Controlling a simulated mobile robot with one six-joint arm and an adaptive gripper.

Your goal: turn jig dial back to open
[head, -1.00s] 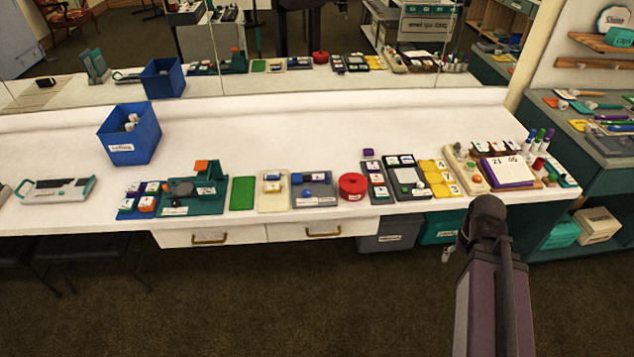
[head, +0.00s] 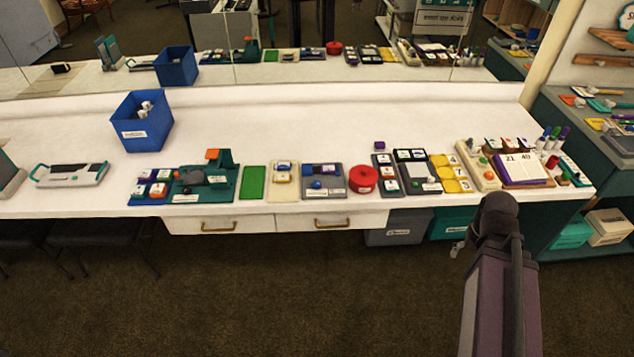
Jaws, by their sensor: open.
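A teal jig (head: 222,186) stands near the front edge of the white counter, left of centre. It has a raised block at the back and an orange piece (head: 212,154) on top. A dark grey round part, which looks like its dial (head: 191,177), sits on its left half. The dial's setting and the jig's front label are too small to read. My arm rises at the lower right, well right of the jig and in front of the counter. My gripper cannot be made out; only a small grey piece shows beside the arm's dark joint.
Blocks on a blue tray (head: 133,198) adjoin the jig's left side, and a green mat (head: 253,182) lies to its right. A blue bin (head: 142,122) stands behind. Drawers (head: 220,225) sit below the counter's edge. The carpet (head: 290,300) in front is clear.

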